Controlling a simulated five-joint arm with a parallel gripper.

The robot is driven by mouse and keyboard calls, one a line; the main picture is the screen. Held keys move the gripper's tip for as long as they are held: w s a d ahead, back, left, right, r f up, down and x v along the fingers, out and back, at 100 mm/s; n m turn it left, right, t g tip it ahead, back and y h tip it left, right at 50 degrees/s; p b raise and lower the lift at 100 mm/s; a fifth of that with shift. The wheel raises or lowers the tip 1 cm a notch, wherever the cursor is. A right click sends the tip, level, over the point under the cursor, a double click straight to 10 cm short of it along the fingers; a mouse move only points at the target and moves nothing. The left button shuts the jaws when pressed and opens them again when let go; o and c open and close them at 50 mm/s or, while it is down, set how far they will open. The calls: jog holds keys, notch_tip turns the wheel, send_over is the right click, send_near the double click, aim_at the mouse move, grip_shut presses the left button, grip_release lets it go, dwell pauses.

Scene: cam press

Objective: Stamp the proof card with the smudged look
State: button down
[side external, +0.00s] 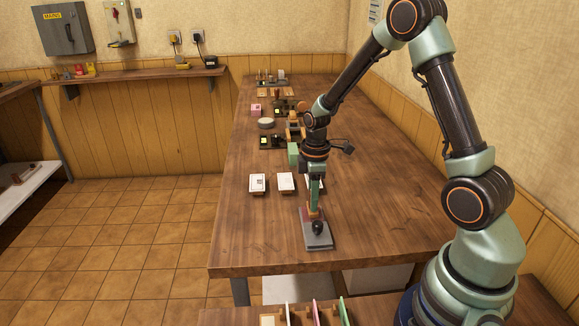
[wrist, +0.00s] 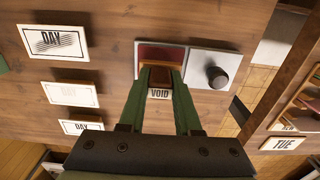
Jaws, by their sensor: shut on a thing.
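My gripper (side external: 314,207) is shut on a dark red-brown stamp (wrist: 161,78) with a white VOID label. It holds the stamp over the near edge of a red ink pad (wrist: 162,53); I cannot tell whether they touch. The pad's box has a silver lid (wrist: 200,62) with a black knob, also seen in the side view (side external: 318,240). Three white cards lie left of the pad in the wrist view: one reads DAY with wavy lines (wrist: 53,42), one has a very faint print (wrist: 70,94), one reads DAY (wrist: 80,127). The third is partly behind my gripper in the side view.
A rack with a TUE label (wrist: 287,143) stands at the right of the wrist view. The table's left front is clear.

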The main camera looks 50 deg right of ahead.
jog(key=shift+f, duration=0.6)
dwell(1.4)
jog(key=shift+r, duration=3.55)
jog(key=w+d+r, duration=0.1)
jog(key=w+d, duration=0.7)
jog(key=d, duration=0.4)
jog(key=shift+w+f, duration=0.15)
jog(key=shift+f, duration=1.3)
jog(key=shift+w+f, duration=0.1)
jog(key=shift+f, duration=1.3)
jog(key=shift+f, duration=0.55)
